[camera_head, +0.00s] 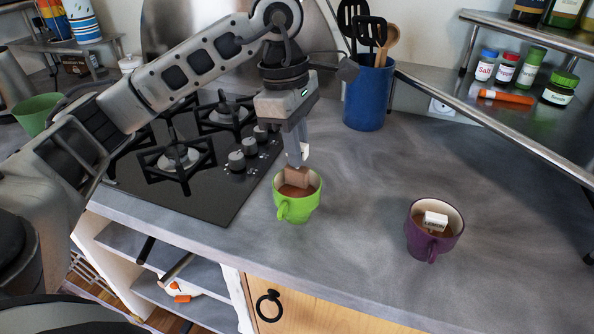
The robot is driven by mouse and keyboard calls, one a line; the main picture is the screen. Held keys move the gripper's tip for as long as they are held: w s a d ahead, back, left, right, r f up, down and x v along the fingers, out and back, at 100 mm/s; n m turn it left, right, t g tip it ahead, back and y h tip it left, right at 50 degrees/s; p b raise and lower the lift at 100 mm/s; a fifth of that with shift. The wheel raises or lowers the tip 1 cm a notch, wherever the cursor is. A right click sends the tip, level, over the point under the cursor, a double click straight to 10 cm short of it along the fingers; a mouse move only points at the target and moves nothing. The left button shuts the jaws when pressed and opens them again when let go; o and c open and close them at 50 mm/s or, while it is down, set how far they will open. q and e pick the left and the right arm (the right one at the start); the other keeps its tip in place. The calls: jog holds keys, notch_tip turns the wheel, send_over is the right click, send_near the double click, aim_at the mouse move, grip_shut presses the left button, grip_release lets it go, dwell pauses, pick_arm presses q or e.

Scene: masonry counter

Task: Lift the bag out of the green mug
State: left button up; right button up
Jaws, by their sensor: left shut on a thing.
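The green mug (298,207) stands upright on the counter, right of the stove, with brown liquid inside. A brown tea bag (297,175) hangs at the mug's mouth, its upper part above the rim; whether its lower edge touches the liquid I cannot tell. My left gripper (303,155) points down over the mug and is shut on the bag's white tag, just above the bag. A purple mug (433,232) stands to the right with brown liquid and a white tag (435,221) in it. My right gripper is not in view.
A black gas stove (230,185) lies left of the green mug. A blue utensil pot (369,95) stands behind. A metal shelf (530,135) with jars (507,70) overhangs the right back. The counter (360,210) between the mugs is clear.

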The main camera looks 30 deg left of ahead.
pick_arm(q)
notch_tip(320, 180, up, 3)
jog(key=shift+r+p, duration=0.2)
jog(key=shift+p, duration=0.15)
jog(key=shift+r+p, duration=2.2)
jog(key=shift+r, duration=1.8)
